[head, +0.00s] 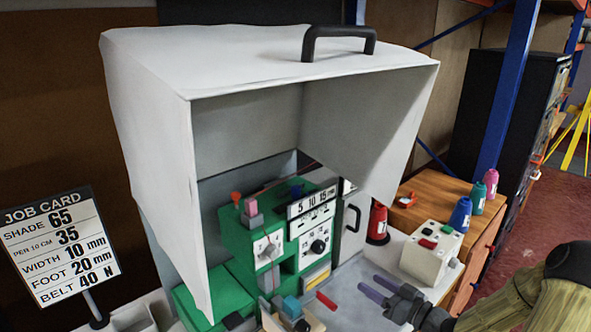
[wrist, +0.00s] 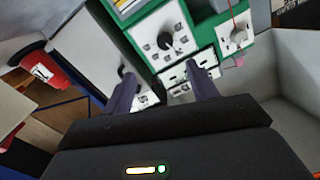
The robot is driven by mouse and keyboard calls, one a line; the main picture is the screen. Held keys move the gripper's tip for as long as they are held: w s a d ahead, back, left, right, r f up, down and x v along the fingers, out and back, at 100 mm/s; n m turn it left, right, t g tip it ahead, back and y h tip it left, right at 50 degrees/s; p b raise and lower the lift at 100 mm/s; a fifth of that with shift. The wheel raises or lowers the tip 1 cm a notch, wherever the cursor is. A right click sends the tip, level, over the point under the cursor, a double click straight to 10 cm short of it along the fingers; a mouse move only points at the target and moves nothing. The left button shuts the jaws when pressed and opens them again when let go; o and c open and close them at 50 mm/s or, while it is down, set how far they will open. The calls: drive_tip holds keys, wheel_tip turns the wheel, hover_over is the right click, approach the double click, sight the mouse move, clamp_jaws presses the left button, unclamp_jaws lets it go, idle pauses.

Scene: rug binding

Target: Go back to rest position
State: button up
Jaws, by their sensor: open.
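My gripper (head: 373,289) is at the lower right of the head view, in front of the hood opening. Its two purple-grey fingers are apart with nothing between them. In the wrist view the gripper (wrist: 162,82) points toward the green machine (wrist: 203,12) with its dials. In the head view the green machine (head: 229,276) stands under a white hood (head: 250,55) with a black handle on top. The fingers look apart from the machine's front; the exact gap cannot be told.
A white control box (head: 432,254) with buttons stands right of the machine. A red thread cone (head: 377,224) is behind it. Blue, teal and pink cones stand on a wooden cabinet (head: 440,187). A job card (head: 60,245) stands at the left. Red floor (head: 537,215) is open at the right.

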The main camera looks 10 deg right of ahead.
drive_tip(key=s+a+r+m+g+h+p, duration=0.2)
drive_tip(key=s+a+r+g+h+p, duration=0.2)
drive_tip(key=s, duration=0.4)
drive_tip(key=s+a+r+m+g+h+p, duration=0.1)
drive_tip(key=s+a+r+g+h+p, duration=0.4)
drive_tip(key=s+a+r+g+h, duration=0.1)
drive_tip(key=s+r+g, duration=0.1)
drive_tip(key=s, duration=0.1)
drive_tip(key=shift+s+a+r+m+g+h, duration=0.3)
drive_tip(key=shift+s+a+r+m+h, duration=0.05)
drive_tip(key=shift+r+m+h, duration=0.05)
